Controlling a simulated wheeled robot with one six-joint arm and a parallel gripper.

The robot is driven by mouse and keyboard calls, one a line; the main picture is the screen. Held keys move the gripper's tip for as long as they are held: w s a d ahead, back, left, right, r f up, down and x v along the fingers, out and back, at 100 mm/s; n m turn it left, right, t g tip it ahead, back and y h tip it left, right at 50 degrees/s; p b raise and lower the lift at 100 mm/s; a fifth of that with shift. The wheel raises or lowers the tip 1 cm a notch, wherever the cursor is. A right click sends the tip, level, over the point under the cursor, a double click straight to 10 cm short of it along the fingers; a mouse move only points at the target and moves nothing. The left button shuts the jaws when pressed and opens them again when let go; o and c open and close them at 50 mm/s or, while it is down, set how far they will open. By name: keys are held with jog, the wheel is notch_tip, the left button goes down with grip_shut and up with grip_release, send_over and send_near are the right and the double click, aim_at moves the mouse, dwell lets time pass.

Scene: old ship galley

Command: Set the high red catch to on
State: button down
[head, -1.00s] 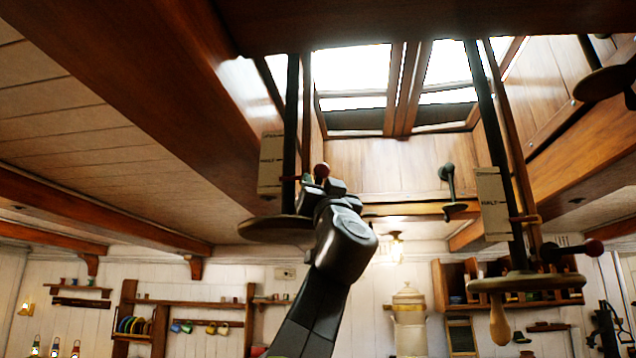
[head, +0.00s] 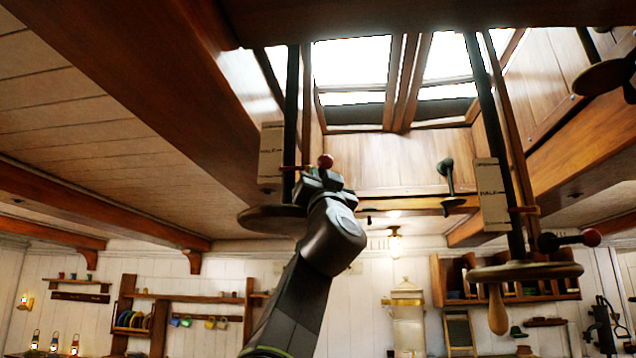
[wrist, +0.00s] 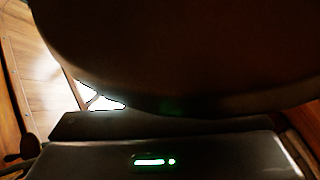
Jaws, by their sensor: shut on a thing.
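A red ball knob (head: 325,161) shows just above my gripper (head: 321,182), beside the dark left post (head: 291,120). A thin arm appears to run from the post toward this knob. My gripper is shut, apparently on the knob's lever; its fingers hide the grip. A pale plate (head: 271,152) with marks and writing stands behind the post. A second red knob (head: 591,237) sits on a dark lever at the right post (head: 493,150), lower in the picture. In the wrist view a dark rounded surface fills the top and the fingertips are hidden.
A round wooden disc (head: 262,216) hangs at the left post's foot, close to my gripper. Another disc (head: 525,271) with a wooden handle (head: 497,312) hangs at right. A dark ceiling beam (head: 150,80) runs at left. Open air lies between the posts.

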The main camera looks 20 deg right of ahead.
jog(key=m+h, duration=0.1)
jog(key=m+h+b, duration=0.1)
jog(key=b, duration=0.1)
jog(key=shift+s+a+f+m+g+h, duration=0.1)
jog(key=shift+s+m+g+h, duration=0.2)
jog(key=shift+m+h, duration=0.1)
jog(key=shift+w+d+m+g+h+b, duration=0.1)
jog(key=shift+m+g+h+b, duration=0.1)
jog(key=shift+m+h, duration=0.2)
jog(key=shift+d+m+g+h+b, duration=0.1)
jog(key=shift+m+h+b, duration=0.15)
jog(key=shift+m, duration=0.25)
jog(key=c, duration=1.7)
grip_release()
jog(key=o, duration=0.4)
jog(key=shift+s+d+h, duration=0.15)
jog(key=shift+s+h, duration=0.1)
jog(key=shift+s, duration=0.05)
jog(key=shift+w, duration=0.2)
jog(key=shift+s+f+b, duration=0.2)
jog(key=shift+f+b, duration=0.1)
jog(key=shift+f, duration=0.1)
jog(key=b+v, duration=0.6)
jog(key=v, duration=0.7)
jog(key=shift+s+r+b, duration=0.2)
jog(key=shift+r+b, duration=0.05)
jog(key=shift+b, duration=0.1)
